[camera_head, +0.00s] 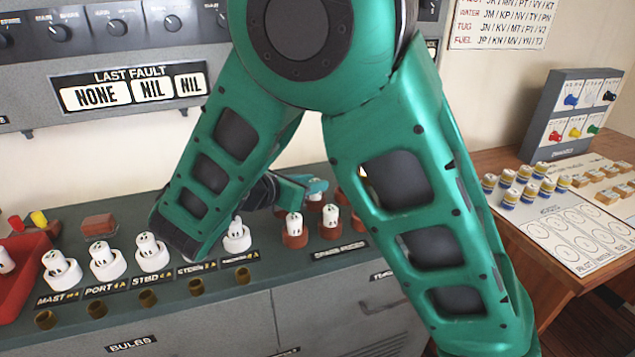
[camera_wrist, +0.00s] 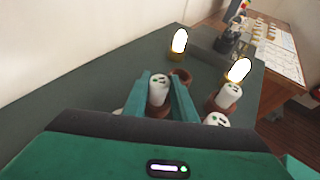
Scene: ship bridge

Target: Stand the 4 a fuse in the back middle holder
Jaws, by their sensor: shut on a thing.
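My gripper (camera_head: 304,188) reaches in low over the green bench top, behind the front spare fuses. In the wrist view its teal fingers (camera_wrist: 163,82) are shut on a white fuse (camera_wrist: 158,90), which looks roughly upright. Its rating cannot be read. An empty brown holder (camera_wrist: 181,77) shows just beyond the held fuse, close to the right finger. Two white fuses stand in brown holders to the right, one nearer (camera_wrist: 217,120) and one farther (camera_wrist: 229,94). The head view shows them too, at the front left (camera_head: 293,222) and beside it (camera_head: 330,215).
White fuses in white holders stand at the left, including the PORT one (camera_head: 105,262). Brass sockets (camera_head: 147,298) line the front edge. Two lit bulbs (camera_wrist: 179,41) (camera_wrist: 239,70) stand beyond the holders. A red tray (camera_head: 25,270) sits far left; a wooden table (camera_head: 560,290) is right.

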